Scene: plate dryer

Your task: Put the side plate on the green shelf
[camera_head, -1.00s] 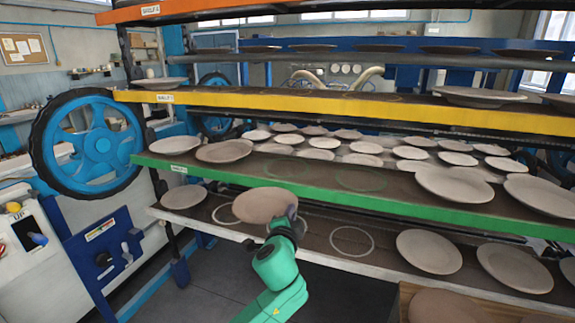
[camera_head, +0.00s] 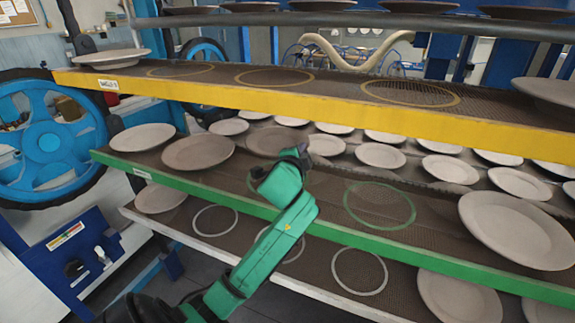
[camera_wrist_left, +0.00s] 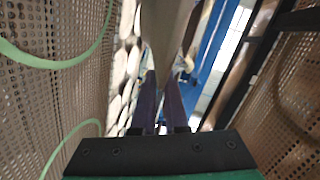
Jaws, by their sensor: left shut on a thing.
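In the wrist view the plate (camera_wrist_left: 165,28) shows edge-on beyond the left gripper's dark fingers (camera_wrist_left: 161,105). A green ring (camera_head: 380,205) on the shelf is bare, right of my gripper. Another green ring is mostly hidden behind my gripper. My right gripper is out of view.
The yellow shelf (camera_head: 330,112) runs above and limits headroom. A white plate (camera_head: 142,137) stands at the green shelf's left end and a large plate (camera_head: 515,230) at its right. The lower white-edged shelf has a bare white ring (camera_head: 360,271).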

